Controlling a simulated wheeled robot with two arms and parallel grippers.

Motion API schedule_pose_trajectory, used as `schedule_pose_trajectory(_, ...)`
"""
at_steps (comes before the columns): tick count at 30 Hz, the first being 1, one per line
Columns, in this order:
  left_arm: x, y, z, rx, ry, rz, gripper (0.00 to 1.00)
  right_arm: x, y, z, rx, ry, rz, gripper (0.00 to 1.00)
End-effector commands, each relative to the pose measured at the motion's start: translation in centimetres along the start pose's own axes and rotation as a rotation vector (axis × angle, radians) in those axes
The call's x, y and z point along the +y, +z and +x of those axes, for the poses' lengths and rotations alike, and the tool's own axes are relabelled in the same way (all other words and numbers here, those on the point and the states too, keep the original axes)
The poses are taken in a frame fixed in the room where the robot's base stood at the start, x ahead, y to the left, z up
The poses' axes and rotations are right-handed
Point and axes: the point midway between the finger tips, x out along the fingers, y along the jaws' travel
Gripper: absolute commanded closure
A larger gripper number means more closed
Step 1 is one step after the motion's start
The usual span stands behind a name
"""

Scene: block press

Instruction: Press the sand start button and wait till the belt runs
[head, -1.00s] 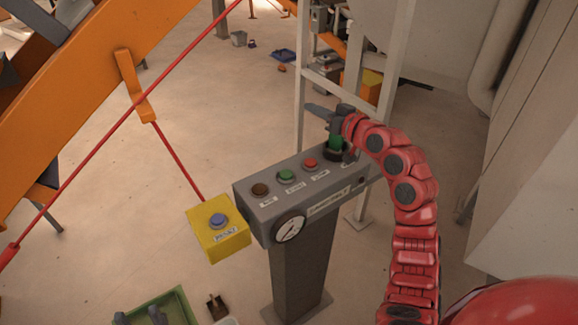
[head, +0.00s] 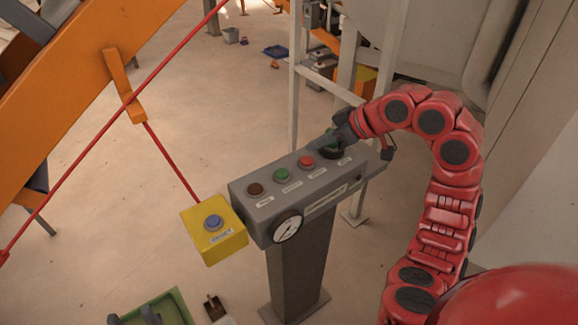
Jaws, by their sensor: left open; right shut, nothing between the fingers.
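A grey control console (head: 300,215) on a post stands in the middle of the head view. On its top are a brown button (head: 255,189), a green button (head: 282,175) and a red button (head: 306,161), with labels too small to read. At the right end is a dark round control with some green, mostly hidden by my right gripper (head: 334,141). That gripper is shut and empty, close over this control; I cannot tell if it touches.
A yellow box (head: 229,245) with a blue button (head: 213,222) sits left of the console. A gauge (head: 287,229) is on the console front. The green tray (head: 180,302) lies lower left. An orange beam (head: 75,75) and red cord (head: 165,155) cross the left. White frame posts stand behind.

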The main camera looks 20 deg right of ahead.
Motion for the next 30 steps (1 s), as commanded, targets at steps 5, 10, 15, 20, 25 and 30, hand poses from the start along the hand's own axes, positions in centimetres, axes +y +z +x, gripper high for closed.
schedule_pose_trajectory(5,0.0,-0.1,0.8,0.000,0.000,0.000,0.50,-0.2,-0.1,1.9,-0.004,-0.008,0.001,1.00)
schedule_pose_trajectory(10,-0.1,-0.3,2.1,0.000,0.000,0.000,0.50,-0.3,-0.1,5.3,-0.006,-0.007,0.001,1.00)
schedule_pose_trajectory(15,-0.2,-0.5,3.2,0.000,0.000,0.000,0.50,-0.3,-0.2,9.1,-0.003,-0.009,0.004,1.00)
schedule_pose_trajectory(20,-0.2,-0.7,4.2,0.000,0.000,0.000,0.50,-0.1,1.1,11.1,-0.004,-0.002,0.003,1.00)
schedule_pose_trajectory(25,-0.2,-0.8,4.7,0.000,0.000,0.000,0.50,-0.1,2.2,12.2,0.000,-0.001,0.000,1.00)
schedule_pose_trajectory(30,-0.2,-0.8,4.8,0.000,0.000,0.000,0.50,0.0,2.8,12.7,0.000,0.000,0.001,1.00)
